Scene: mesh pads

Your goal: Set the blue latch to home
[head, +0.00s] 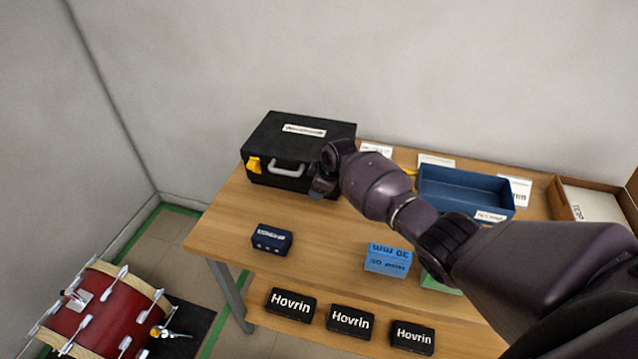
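A black case (300,134) with a white label on its lid stands at the back left of the table. A yellow latch (254,165) shows on its front at the left, and a grey handle (287,169) in the middle. No blue latch shows; my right arm covers the right part of the case's front. My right gripper (323,186) is in front of that part, right of the handle. I cannot tell whether it touches the case, or whether its fingers are open or shut. My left gripper is not in view.
On the wooden table (215,225) are a dark blue box (272,239), a light blue box (388,260), a partly hidden green one (436,284) and a blue tray (465,192). Black Hovrin boxes (291,305) lie on the lower shelf. A red drum (95,312) stands on the floor.

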